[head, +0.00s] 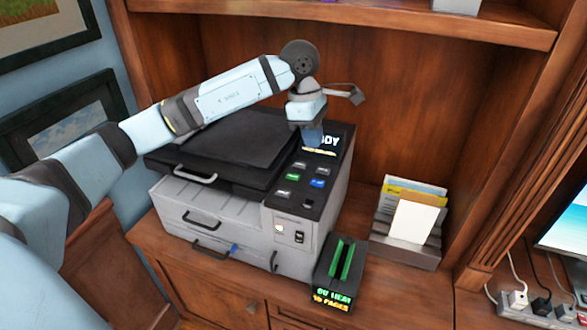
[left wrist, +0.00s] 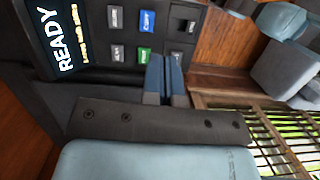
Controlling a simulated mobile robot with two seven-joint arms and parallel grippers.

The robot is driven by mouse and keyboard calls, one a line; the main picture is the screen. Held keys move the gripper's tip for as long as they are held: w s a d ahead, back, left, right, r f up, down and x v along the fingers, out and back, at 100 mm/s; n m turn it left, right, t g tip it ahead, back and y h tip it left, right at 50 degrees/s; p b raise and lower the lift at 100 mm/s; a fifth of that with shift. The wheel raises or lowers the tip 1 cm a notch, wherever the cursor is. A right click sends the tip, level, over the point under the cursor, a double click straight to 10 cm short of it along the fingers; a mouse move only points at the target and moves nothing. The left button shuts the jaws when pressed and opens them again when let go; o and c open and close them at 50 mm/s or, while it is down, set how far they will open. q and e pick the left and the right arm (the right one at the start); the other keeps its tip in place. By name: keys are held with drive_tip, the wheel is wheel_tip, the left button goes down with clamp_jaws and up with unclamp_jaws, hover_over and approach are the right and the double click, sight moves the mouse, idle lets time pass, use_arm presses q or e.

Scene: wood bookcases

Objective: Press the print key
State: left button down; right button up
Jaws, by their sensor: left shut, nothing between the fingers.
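The printer (head: 240,210) stands on the wooden counter, with a dark control panel (head: 298,206) at its right side. The panel has several keys, among them a green key (head: 292,177), a blue key (head: 317,183) and a grey key (head: 283,192). In the left wrist view the green key (left wrist: 144,55) and blue key (left wrist: 147,20) show; their small labels are hard to read. A lit screen (left wrist: 62,40) reads READY. My left gripper (head: 312,140) is shut and empty, over the panel's screen end in the head view. Its fingertips (left wrist: 166,62) appear beside the green key. My right gripper is out of view.
A small black box (head: 340,272) with green strips and lit text stands in front of the printer's right corner. A grey holder (head: 410,250) with cards is to the right. A shelf (head: 370,12) runs above. Bare counter lies between printer and holder.

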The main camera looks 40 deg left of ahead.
sight(294, 177)
use_arm(q)
drive_tip(key=a, duration=0.1)
drive_tip(key=a+r+y, duration=0.1)
drive_tip(key=a, duration=0.1)
drive_tip(key=a+r+y, duration=0.1)
drive_tip(key=a, duration=0.1)
drive_tip(key=shift+w+a+r+n, duration=0.15)
drive_tip(key=shift+a+n, duration=0.05)
drive_tip(key=shift+n, duration=0.1)
wheel_tip(294, 177, down, 14)
drive_tip(key=p, duration=0.3)
drive_tip(key=shift+r+p, duration=0.25)
drive_tip(key=shift+p, duration=0.05)
drive_tip(key=shift+f, duration=0.3)
